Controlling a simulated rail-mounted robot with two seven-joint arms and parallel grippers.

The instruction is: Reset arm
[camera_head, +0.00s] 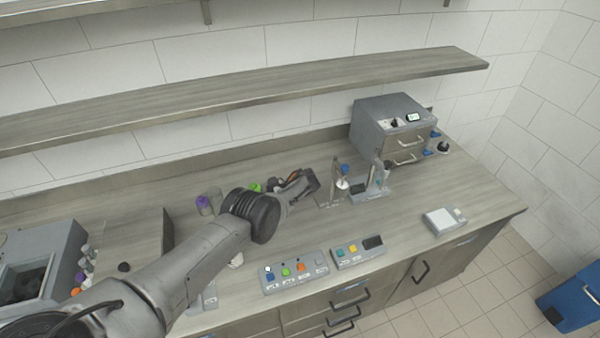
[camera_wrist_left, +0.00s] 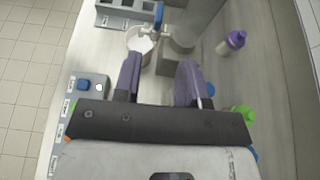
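My left arm comes in from the left in the head view and reaches over the counter (camera_head: 450,195). Its gripper (camera_head: 303,183) is near the filler stand (camera_head: 334,190), left of it. In the left wrist view the two dark fingers of my left gripper (camera_wrist_left: 158,82) are apart, with nothing visible between them. Beyond the fingertips is a white cup (camera_wrist_left: 140,42) near a blue-topped tap (camera_wrist_left: 158,14). My right gripper is not in view.
Button panels (camera_head: 296,270) (camera_head: 357,251) lie along the front edge. A purple-capped bottle (camera_head: 204,205) and a green-capped bottle (camera_wrist_left: 241,112) stand close to the arm. A grey machine (camera_head: 392,130) stands at the back; a shelf (camera_head: 240,95) runs above. A small white-topped box (camera_head: 443,219) sits at the right.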

